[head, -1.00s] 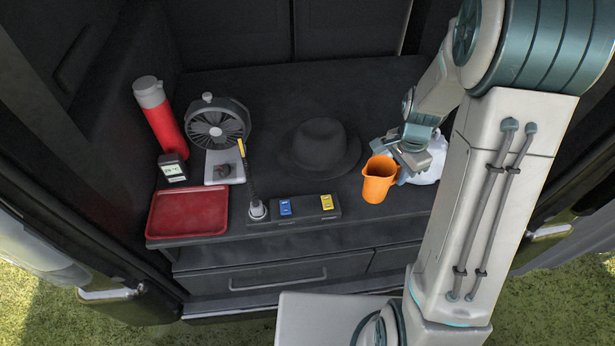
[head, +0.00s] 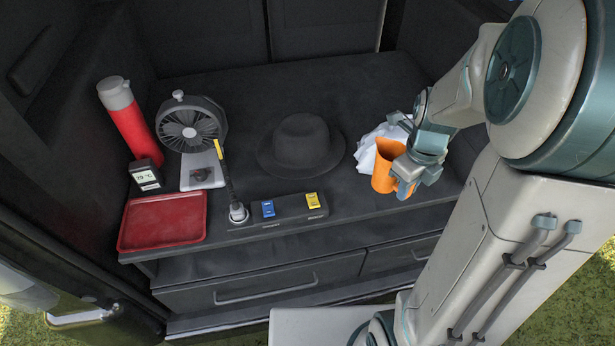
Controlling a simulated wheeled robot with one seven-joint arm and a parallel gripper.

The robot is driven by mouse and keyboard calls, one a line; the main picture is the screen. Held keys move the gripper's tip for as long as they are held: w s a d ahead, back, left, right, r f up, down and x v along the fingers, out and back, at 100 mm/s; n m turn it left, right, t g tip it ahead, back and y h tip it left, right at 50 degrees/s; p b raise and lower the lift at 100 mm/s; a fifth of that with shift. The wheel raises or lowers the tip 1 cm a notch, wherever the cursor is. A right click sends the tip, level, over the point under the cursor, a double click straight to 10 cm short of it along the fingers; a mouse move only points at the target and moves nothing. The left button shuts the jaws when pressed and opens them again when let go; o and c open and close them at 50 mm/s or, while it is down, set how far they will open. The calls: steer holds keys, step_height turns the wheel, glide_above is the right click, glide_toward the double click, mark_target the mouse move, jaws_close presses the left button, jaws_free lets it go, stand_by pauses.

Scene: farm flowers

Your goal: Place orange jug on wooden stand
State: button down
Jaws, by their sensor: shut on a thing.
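The orange jug (head: 384,168) is at the right part of the dark shelf in the head view, upright or nearly so. My gripper (head: 406,178) is shut on the jug at its right side, where the handle is. My gripper covers part of that side. I cannot tell whether the jug's base touches the shelf. No wooden stand shows in this view.
A white crumpled cloth (head: 367,150) lies behind the jug. A black hat (head: 301,143), a fan (head: 192,130), a red flask (head: 128,118), a small display (head: 146,175), a red tray (head: 163,220) and a switch panel (head: 289,213) occupy the shelf. Drawers (head: 262,285) are below.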

steer(key=shift+w+a+f+b, duration=0.2)
steer(key=shift+w+a+f, duration=1)
steer(key=shift+a+f, duration=0.5)
steer(key=shift+w+a+f+b, duration=0.2)
steer(key=shift+w+a+f, duration=1.05)
steer(key=shift+f, duration=0.7)
steer(key=shift+w+a+f+b, duration=0.2)
steer(key=shift+w+a+f, duration=0.9)
steer(key=shift+a+f, duration=0.65)
steer(key=shift+d+f, duration=0.1)
steer(key=shift+f, duration=0.1)
steer(key=c, duration=1.3)
jaws_free()
